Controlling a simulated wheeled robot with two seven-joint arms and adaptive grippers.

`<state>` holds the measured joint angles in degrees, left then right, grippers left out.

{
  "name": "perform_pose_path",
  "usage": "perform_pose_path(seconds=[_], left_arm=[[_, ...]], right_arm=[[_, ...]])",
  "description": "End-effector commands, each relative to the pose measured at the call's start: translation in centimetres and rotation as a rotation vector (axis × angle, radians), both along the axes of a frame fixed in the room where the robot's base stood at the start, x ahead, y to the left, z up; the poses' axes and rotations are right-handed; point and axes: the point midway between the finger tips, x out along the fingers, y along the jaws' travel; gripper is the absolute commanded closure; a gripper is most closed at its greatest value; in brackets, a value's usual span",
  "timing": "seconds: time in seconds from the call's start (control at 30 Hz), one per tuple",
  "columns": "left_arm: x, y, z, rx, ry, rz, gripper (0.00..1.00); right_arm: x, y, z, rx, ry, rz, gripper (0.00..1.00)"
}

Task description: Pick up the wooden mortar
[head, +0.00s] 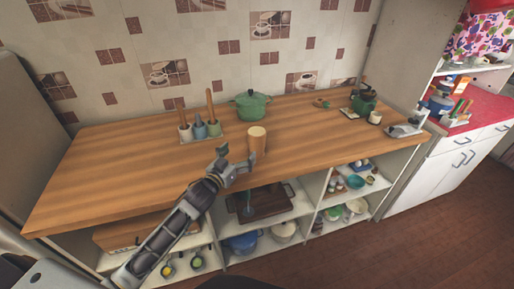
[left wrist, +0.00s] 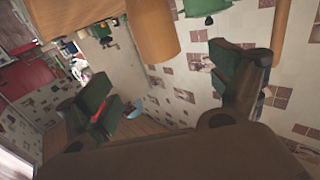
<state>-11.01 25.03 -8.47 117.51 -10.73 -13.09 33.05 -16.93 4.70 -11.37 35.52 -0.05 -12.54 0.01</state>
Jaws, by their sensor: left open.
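The wooden mortar (head: 257,141), a tan cylinder with a pale top, stands upright near the front edge of the counter in the head view. My left gripper (head: 237,162) is just in front of it and slightly to its left, open and empty. In the left wrist view a tan wooden cylinder (left wrist: 153,30), which looks like the mortar, shows at the top, beyond the two spread fingers of the left gripper (left wrist: 166,78). Whether a finger touches it, I cannot tell. My right gripper is not in view.
More kitchenware stands at the right end. Open shelves below hold a brown tray (head: 270,203). The counter's left part is clear.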

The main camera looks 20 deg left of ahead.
Motion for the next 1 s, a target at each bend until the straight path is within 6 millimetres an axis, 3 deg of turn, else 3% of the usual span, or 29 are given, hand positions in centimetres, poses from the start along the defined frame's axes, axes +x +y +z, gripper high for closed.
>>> perform_pose_path(seconds=[1.0], left_arm=[[7.2,-1.5,0.1,0.002,-0.002,0.000,0.07]], right_arm=[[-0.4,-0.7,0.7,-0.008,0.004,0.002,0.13]])
